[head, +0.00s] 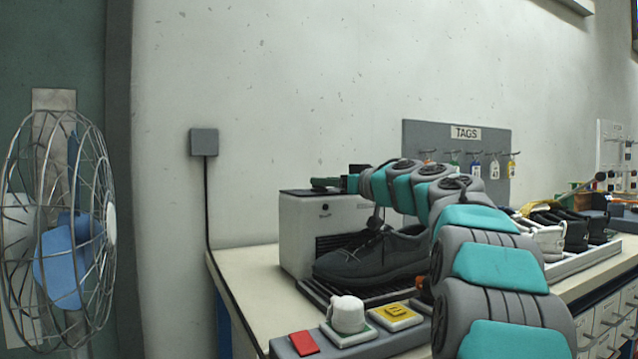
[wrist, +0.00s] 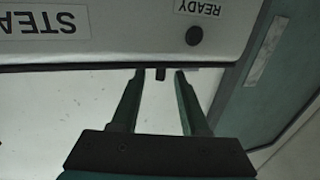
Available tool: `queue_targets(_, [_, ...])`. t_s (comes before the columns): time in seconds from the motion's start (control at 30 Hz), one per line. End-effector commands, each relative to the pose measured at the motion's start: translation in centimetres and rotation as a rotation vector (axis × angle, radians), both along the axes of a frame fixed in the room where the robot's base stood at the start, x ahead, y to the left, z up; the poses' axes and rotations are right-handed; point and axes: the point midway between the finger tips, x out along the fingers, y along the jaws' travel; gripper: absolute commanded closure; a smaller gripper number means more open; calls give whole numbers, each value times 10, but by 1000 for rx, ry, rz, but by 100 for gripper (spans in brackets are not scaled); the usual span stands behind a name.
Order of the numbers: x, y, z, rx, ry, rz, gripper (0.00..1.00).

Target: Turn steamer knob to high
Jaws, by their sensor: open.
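The white steamer box (head: 300,235) stands on the bench. In the wrist view its front panel (wrist: 110,35) appears upside down, with a partly cut-off "STEA" label and a "READY" label beside a dark round lamp (wrist: 194,36). My gripper (head: 322,184) is at the steamer's top edge. In the wrist view my gripper (wrist: 159,72) is open, with a small dark stub (wrist: 160,74), likely the knob, between its fingertips. A gap shows on both sides of the stub, wider on the left. The knob's markings and setting are not visible.
A dark shoe (head: 375,255) sits on a grille in front of the steamer. A control strip with a white button (head: 347,314) and a yellow button (head: 396,314) lies nearer. A caged fan (head: 60,230) stands at left. A tags board (head: 457,160) hangs behind my arm.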

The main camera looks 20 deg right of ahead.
Motion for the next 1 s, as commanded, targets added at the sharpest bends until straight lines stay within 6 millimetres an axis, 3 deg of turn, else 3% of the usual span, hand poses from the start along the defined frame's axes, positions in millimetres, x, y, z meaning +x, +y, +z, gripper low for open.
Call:
queue_targets(0.2, [21, 6, -1, 0, 2, 2, 55])
queue_targets(0.57, [25, 7, 0, 0, 1, 0, 55])
queue_targets(1.0, [25, 7, 0, 0, 1, 0, 100])
